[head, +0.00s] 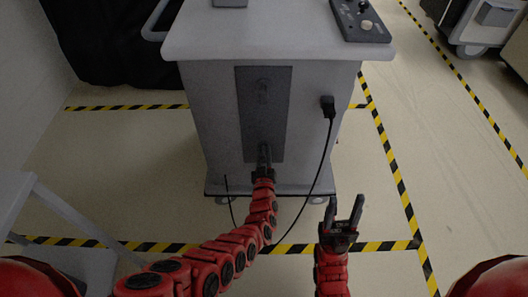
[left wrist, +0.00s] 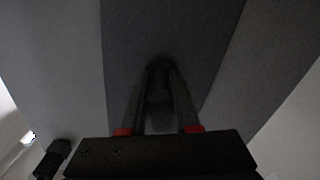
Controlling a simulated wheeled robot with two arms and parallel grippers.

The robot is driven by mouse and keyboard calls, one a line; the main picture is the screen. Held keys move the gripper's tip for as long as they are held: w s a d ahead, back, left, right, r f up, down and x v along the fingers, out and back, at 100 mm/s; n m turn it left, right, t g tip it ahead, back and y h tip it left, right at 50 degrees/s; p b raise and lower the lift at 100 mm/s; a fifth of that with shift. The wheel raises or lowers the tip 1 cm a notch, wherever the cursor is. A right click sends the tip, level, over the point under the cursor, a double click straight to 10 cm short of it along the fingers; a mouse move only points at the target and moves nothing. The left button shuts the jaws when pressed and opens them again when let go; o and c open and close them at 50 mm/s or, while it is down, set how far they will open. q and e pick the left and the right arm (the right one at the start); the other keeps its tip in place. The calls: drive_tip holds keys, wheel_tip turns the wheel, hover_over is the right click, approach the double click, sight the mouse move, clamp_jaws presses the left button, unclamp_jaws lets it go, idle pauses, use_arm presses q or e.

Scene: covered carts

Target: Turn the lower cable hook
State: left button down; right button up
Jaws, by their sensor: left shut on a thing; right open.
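The cart (head: 212,120) stands in front of me with a dark grey panel (head: 280,110) on its near face. The upper cable hook (head: 263,92) is a small dark shape high on the panel. The lower cable hook is lower on the panel, mostly hidden by my left gripper (head: 264,152) in the head view. In the left wrist view the hook (left wrist: 159,95) is a dark piece between the fingers of my left gripper (left wrist: 159,68), which is shut on it. Its exact angle is too dark to tell. My right gripper (head: 346,205) is open and empty, right of the cart's lower edge.
A black plug (head: 328,104) sits on the cart's face, and its cable (head: 325,165) hangs down and loops left near the floor. A control box (head: 360,20) is on the cart top. Yellow-black tape (head: 385,165) marks the floor.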

use_arm(q)
drive_tip(key=shift+a+m, duration=0.1)
drive_tip(key=shift+m, duration=1.4)
drive_tip(key=c, duration=0.6)
unclamp_jaws()
drive_tip(key=shift+c, duration=0.2)
drive_tip(key=shift+s+r+p, duration=0.1)
drive_tip(key=shift+s+p, duration=0.5)
drive_tip(key=shift+p, duration=0.2)
drive_tip(key=s+p, duration=0.4)
drive_tip(key=s, duration=0.3)
drive_tip(key=shift+s, duration=0.4)
drive_tip(key=s, duration=0.8)
drive_tip(key=shift+s, duration=0.2)
